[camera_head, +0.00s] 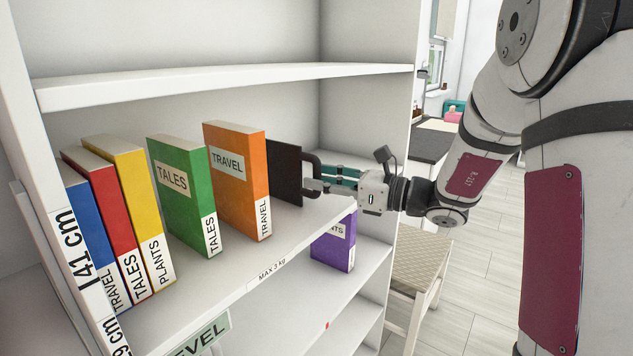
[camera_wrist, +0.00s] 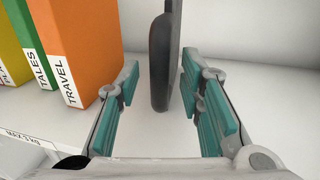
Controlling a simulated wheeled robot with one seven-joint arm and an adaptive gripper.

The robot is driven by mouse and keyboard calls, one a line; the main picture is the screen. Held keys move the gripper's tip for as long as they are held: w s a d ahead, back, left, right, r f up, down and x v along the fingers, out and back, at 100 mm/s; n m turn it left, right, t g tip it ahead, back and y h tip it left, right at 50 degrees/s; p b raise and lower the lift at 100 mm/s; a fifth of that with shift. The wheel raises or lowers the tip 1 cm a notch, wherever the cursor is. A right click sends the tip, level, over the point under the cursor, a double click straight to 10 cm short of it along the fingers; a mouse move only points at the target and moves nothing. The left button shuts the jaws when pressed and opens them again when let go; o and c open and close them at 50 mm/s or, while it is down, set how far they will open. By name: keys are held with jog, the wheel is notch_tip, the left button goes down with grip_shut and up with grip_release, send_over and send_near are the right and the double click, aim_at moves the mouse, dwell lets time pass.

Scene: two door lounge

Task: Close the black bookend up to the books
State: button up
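The black bookend (camera_head: 287,172) stands upright on the shelf just right of the orange book (camera_head: 241,185). In the wrist view the bookend (camera_wrist: 160,62) is seen edge-on, with a strip of bare shelf between it and the orange book (camera_wrist: 80,45). My gripper (camera_head: 320,180) reaches in from the right at the bookend. In the wrist view its teal fingers are spread on either side of the bookend, with visible gaps on both sides. The green book (camera_head: 182,195) leans left of the orange one. Blue (camera_head: 92,230), red (camera_head: 108,220) and yellow (camera_head: 136,208) books stand together further left.
The white shelf board (camera_head: 285,238) carries a "MAX 3 kg" label. Another shelf is close above (camera_head: 230,83). A purple book (camera_head: 335,245) stands on the shelf below. A stool (camera_head: 420,265) is right of the bookcase. Bare shelf lies between the yellow and green books.

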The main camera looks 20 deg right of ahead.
jog(key=shift+w+a, duration=0.45)
jog(key=shift+a, duration=0.05)
grip_shut()
jog(key=shift+s+a, duration=0.7)
jog(key=shift+a, duration=0.25)
jog(key=shift+s+a, duration=0.7)
jog(key=shift+a, duration=0.25)
grip_release()
jog(key=shift+d, duration=0.15)
